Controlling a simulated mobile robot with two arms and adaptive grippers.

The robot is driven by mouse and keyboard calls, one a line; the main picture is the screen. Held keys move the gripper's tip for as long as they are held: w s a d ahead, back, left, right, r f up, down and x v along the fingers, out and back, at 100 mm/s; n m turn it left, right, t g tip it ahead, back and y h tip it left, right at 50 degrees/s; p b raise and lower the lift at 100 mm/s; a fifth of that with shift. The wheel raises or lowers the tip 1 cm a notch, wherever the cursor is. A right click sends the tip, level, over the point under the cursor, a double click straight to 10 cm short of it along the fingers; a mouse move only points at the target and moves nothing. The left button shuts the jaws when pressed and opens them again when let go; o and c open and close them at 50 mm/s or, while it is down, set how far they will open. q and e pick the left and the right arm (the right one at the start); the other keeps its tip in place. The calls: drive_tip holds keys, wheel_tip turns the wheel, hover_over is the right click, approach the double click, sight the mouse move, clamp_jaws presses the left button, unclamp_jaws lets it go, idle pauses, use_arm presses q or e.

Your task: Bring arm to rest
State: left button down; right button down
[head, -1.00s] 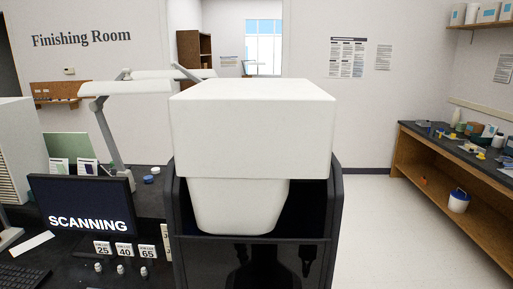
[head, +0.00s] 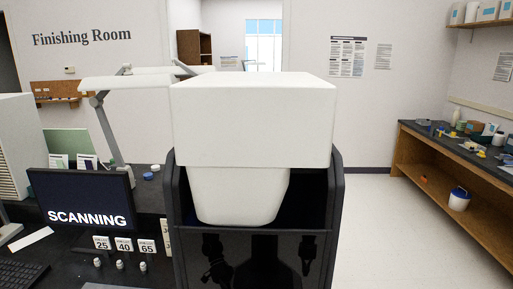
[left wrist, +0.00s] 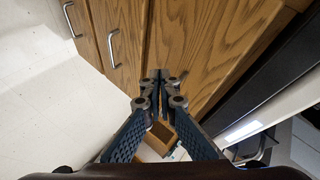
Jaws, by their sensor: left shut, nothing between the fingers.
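My left gripper (left wrist: 160,76) shows in the left wrist view. Its dark blue, ribbed fingers are brought together at the tips with nothing between them. It hangs near wooden drawer fronts (left wrist: 190,40) with metal handles, with pale floor to the left. I cannot tell its distance from the wood. In the head view, two dark shapes show at the dark front panel (head: 262,262) below a white box-shaped unit (head: 252,120). I cannot tell whether they are reflections or parts of my arms. I cannot make out my right gripper.
A black bench at the left carries a monitor (head: 82,200) reading SCANNING, a lamp (head: 125,84) and number cards (head: 124,244). A wooden side bench (head: 455,170) with small items stands at the right, a white bucket (head: 459,199) under it. The floor (head: 390,230) between is clear.

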use_arm(q)
drive_tip(key=s+a+f+n+g+y, duration=0.2)
drive_tip(key=s+a+f+n, duration=0.3)
drive_tip(key=s+f, duration=0.4)
drive_tip(key=s+a+f+n+g+y, duration=0.25)
drive_tip(key=s+a+f+n, duration=0.35)
drive_tip(key=s, duration=0.4)
drive_tip(key=s+a+f+n+g, duration=0.1)
drive_tip(key=s+f+n+g, duration=0.1)
drive_tip(key=s, duration=0.8)
drive_tip(key=s+a+f+n+g+y, duration=0.1)
drive_tip(key=s+f+n+g, duration=0.1)
drive_tip(key=s, duration=0.8)
wheel_tip(320, 180, down, 2)
drive_tip(key=shift+s+a+f+n+g+b, duration=0.2)
drive_tip(key=shift+n+g+b, duration=0.2)
drive_tip(key=shift+n, duration=0.2)
drive_tip(key=shift+d+y, duration=0.1)
drive_tip(key=shift+y, duration=0.15)
